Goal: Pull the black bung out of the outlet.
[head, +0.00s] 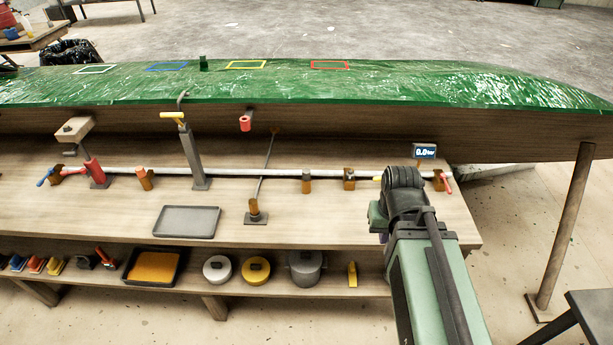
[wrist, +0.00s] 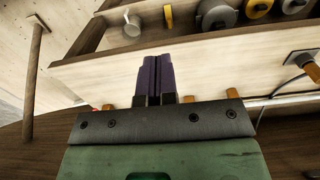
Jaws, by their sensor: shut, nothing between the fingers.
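My gripper (wrist: 155,62) shows in the wrist view as two dark purple fingers pressed together, with nothing between them. I cannot clearly make out a black bung in either view. A short red fitting (head: 245,123) with a dark centre hangs below the hull's near edge in the head view; I cannot tell whether this is the outlet. My gripper is apart from it, well to its right.
A green hull mould (head: 300,85) spans the back. A pale pipe (head: 240,173) with valves runs along the bench (head: 340,220). A grey post (head: 192,155) and a red clamp (head: 95,170) stand up. A grey tray (head: 187,221) lies in front; pots and lids sit on the lower shelf.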

